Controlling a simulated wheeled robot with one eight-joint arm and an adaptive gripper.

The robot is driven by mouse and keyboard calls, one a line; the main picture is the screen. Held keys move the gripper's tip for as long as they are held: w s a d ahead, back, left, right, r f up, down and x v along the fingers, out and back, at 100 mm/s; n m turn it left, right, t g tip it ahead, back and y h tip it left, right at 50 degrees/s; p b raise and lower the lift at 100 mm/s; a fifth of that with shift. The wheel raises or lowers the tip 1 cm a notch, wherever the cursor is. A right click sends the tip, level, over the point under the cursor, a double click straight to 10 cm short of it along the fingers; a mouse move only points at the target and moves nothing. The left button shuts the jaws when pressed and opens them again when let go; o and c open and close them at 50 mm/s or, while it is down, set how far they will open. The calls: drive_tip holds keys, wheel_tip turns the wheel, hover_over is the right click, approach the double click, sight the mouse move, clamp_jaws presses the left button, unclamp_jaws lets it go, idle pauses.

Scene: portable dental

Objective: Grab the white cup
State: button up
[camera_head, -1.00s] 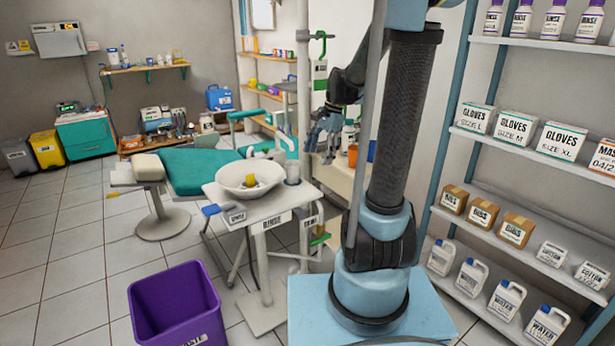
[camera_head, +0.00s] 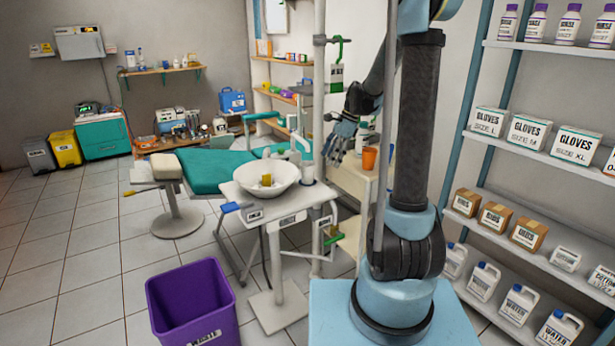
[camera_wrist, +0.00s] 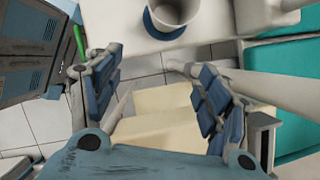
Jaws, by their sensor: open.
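A whitish cup (camera_head: 306,170) stands upright at the right of the rinse unit, beside the white basin (camera_head: 285,187). In the wrist view a pale grey-white cup (camera_wrist: 174,14) sits in a blue ring on a white surface at the top edge, partly cut off. My gripper (camera_head: 338,154) hangs above and to the right of the cup in the head view, apart from it. In the wrist view my gripper (camera_wrist: 160,90) has its two blue-padded fingers spread wide with nothing between them; a cream shelf and tiled floor show below.
An orange cup (camera_head: 370,158) stands on the counter behind my gripper. A vertical pole (camera_head: 319,90) rises close behind the rinse unit. The teal dental chair (camera_head: 208,172) is at the left. A purple bin (camera_head: 194,303) stands in front. Stocked shelves (camera_head: 545,155) line the right.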

sight(314, 163)
drive_tip(key=a, duration=0.3)
drive_tip(key=s+a, duration=0.1)
drive_tip(key=a, duration=0.2)
drive_tip(key=shift+s+a, duration=0.1)
drive_tip(key=shift+a, duration=0.05)
drive_tip(key=shift+x, duration=2.65)
drive_tip(key=shift+a+r, duration=0.1)
drive_tip(key=shift+a, duration=0.05)
drive_tip(key=c, duration=0.9)
drive_tip(key=shift+o, duration=0.2)
